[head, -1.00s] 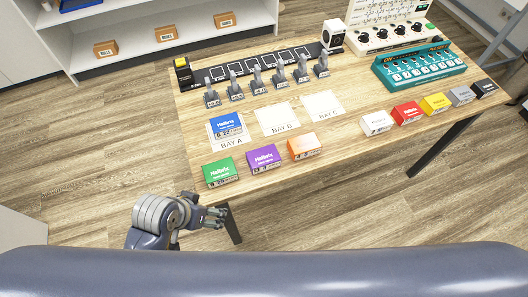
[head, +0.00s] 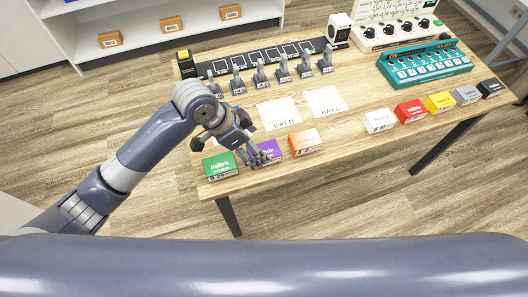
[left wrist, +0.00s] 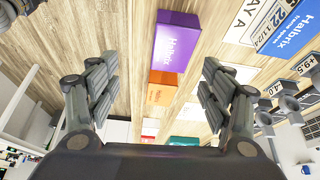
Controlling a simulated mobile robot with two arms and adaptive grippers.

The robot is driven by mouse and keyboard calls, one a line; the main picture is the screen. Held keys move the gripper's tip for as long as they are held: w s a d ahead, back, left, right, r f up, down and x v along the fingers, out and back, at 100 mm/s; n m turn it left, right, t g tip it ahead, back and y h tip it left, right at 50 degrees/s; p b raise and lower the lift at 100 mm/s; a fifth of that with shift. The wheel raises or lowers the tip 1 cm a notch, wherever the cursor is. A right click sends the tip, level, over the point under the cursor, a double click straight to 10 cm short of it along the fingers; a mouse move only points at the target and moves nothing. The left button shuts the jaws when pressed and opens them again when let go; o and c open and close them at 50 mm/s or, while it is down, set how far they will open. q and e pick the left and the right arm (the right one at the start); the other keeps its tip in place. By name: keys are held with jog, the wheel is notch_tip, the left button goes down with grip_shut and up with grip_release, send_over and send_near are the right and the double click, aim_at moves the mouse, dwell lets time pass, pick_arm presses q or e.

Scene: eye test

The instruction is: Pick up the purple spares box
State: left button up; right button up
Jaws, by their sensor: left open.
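The purple spares box (head: 270,147) lies on the table between the green box (head: 220,165) and the orange box (head: 305,141). My left arm reaches over the table from the left, and its open gripper (head: 260,158) is at the purple box, hiding part of it. In the left wrist view the purple box (left wrist: 177,40) lies ahead, between the lines of the two spread fingers (left wrist: 158,85), with nothing held. Whether the fingers touch the box I cannot tell. My right gripper is not in view.
The blue box (left wrist: 293,32) on BAY A is hidden by my arm in the head view. BAY B (head: 279,112) and BAY C (head: 325,101) are empty. White, red, yellow, grey and black boxes stand right. Several grey levers (head: 260,76) stand behind the bays.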

aim_at(265, 151)
pick_arm(q)
jog(key=shift+w+a+r+m, duration=0.2)
jog(key=shift+w+a+r, duration=0.1)
jog(key=shift+w, duration=0.15)
jog(key=shift+w+a+r+m, duration=0.15)
jog(key=shift+w+r+m, duration=0.1)
jog(key=shift+w, duration=0.2)
jog(key=x, duration=0.5)
jog(key=shift+d+f, duration=0.15)
jog(key=shift+f, duration=0.2)
jog(key=p+x, duration=0.1)
jog(key=x, duration=0.4)
jog(key=shift+s, duration=0.15)
jog(key=shift+f, duration=0.25)
jog(key=shift+a, duration=0.25)
jog(key=c, duration=1.2)
